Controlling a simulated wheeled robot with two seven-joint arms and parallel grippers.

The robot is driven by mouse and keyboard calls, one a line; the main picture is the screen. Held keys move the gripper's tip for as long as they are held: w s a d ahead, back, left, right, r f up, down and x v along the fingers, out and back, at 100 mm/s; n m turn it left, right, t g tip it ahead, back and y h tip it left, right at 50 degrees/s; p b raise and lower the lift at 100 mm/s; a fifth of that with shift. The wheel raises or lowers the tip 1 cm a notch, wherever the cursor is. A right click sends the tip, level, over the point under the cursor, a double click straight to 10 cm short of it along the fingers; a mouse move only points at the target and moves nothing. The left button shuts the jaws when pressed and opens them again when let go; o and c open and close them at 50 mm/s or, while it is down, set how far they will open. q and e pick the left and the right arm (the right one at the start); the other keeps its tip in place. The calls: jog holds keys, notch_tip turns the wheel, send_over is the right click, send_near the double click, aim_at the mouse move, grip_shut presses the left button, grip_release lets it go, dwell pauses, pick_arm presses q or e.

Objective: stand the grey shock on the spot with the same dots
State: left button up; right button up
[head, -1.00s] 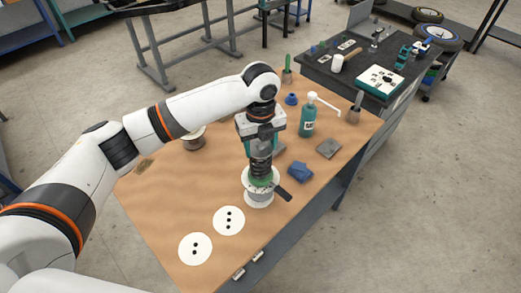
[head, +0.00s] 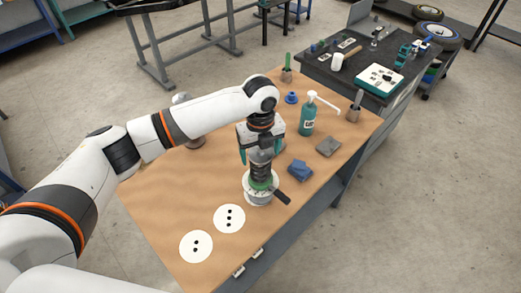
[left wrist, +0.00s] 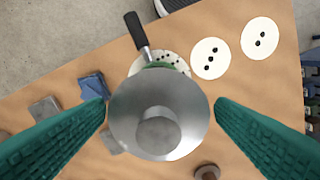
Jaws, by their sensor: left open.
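The grey shock (head: 261,171), with a dark spring and green lower part, stands upright on a white dotted spot (head: 250,198). In the left wrist view its round grey top (left wrist: 158,112) covers much of that spot (left wrist: 176,60), where several dots show. My left gripper (head: 261,152) is open around the shock's top; its teal fingers are apart on both sides, with gaps in the left wrist view. A three-dot spot (head: 229,218) and a two-dot spot (head: 196,246) lie bare nearby. My right gripper is not in view.
A black-handled tool (head: 282,197) is close beside the shock's base. Blue cloths (head: 300,170), a grey block (head: 328,146) and a teal pump bottle (head: 308,118) stand to the right. A dark bench (head: 345,75) adjoins behind. The table's front left is clear around the spots.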

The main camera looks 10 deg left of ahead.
pick_arm(q)
notch_tip(320, 180, up, 12)
jog(key=b, duration=0.3)
jog(key=shift+r, duration=0.15)
dwell(0.4)
